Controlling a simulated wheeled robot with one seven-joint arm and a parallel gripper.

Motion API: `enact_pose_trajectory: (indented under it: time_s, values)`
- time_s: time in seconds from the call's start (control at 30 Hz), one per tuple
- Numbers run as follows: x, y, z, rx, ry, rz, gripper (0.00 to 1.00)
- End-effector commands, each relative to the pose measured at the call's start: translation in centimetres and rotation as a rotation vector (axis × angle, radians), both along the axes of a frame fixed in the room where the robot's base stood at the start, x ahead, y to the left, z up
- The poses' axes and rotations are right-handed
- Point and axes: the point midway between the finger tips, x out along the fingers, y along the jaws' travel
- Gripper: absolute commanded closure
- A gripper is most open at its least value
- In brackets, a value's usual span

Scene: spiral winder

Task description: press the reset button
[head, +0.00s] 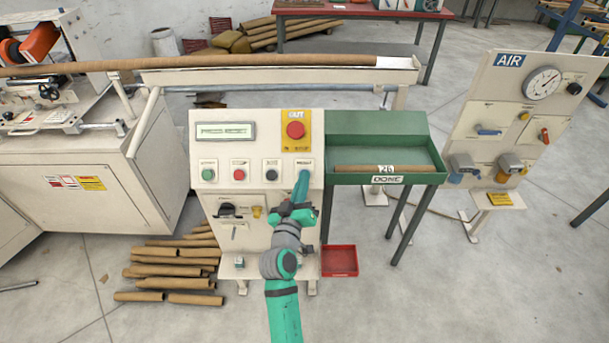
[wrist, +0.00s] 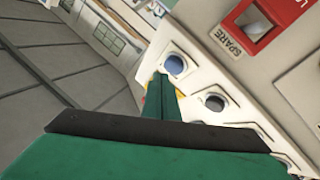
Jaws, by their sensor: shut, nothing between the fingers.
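The cream control panel (head: 255,160) has a row of buttons: green (head: 208,174), red (head: 238,174) and black (head: 271,174). At the right end of the row, under a small label I cannot read surely, my green gripper (head: 302,178) covers the spot. In the wrist view a blue button (wrist: 174,64) shows at the end of the row, beside the black button (wrist: 214,102); the blue one fits the reset button. My gripper (wrist: 161,84) is shut and empty, its tip just below and left of the blue button. I cannot tell whether it touches.
A large red button (head: 296,130) on a yellow plate sits above the row, beside a display (head: 225,131). A green tray (head: 385,152) marked DONE stands at the right. A red bin (head: 339,261) and several cardboard tubes (head: 170,270) are on the floor.

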Motion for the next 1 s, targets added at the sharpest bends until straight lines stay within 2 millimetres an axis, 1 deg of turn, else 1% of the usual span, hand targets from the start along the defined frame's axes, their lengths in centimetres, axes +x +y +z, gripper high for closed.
enact_pose_trajectory:
  time_s: [0.27,1.0]
  values:
    - [0.59,0.02,-0.45,-0.001,-0.001,0.000,1.00]
    - [0.89,0.01,-0.74,0.000,0.000,0.000,1.00]
